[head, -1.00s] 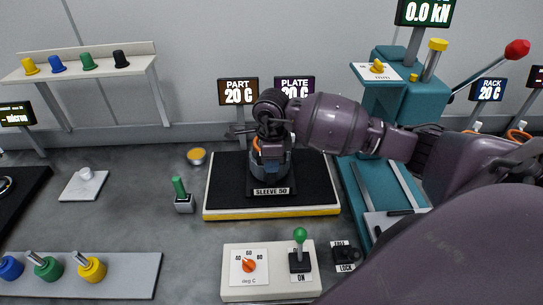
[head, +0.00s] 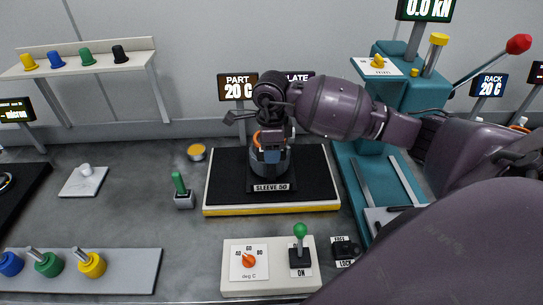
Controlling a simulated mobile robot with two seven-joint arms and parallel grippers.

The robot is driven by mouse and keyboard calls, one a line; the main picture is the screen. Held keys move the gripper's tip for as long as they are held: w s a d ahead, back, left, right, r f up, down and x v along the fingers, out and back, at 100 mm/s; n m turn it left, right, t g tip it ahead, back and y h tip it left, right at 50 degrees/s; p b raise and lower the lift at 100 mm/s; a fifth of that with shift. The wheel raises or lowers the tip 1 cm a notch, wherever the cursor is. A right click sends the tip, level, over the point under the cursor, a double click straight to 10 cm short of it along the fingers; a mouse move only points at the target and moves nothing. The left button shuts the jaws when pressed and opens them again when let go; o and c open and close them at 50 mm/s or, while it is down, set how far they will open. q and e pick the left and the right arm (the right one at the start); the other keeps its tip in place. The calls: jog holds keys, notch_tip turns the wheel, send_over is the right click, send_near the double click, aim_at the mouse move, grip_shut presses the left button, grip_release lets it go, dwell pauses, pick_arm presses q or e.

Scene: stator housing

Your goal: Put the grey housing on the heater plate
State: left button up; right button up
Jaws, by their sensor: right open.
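The heater plate (head: 321,190) is a black slab with a yellow front edge, in the middle of the head view. The grey housing (head: 283,170) stands upright on it behind the label "SLEEVE 50", with an orange part at its top. My right gripper (head: 270,152) is directly above and in front of the housing, pointing down, with its jaws open. The gripper hides much of the housing, and I cannot tell whether they touch. My left gripper is not in view.
A control box (head: 270,281) with an orange dial and green lever stands in front of the plate. A green-handled tool (head: 181,190) and a brass tin (head: 196,152) are to the left. A teal press (head: 412,95) stands at the right. Bench left of the plate is partly clear.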

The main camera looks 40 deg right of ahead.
notch_tip(320, 180, up, 9)
jog(key=shift+r+b, duration=0.15)
jog(key=shift+b, duration=0.3)
jog(key=shift+s, duration=0.1)
dwell(0.4)
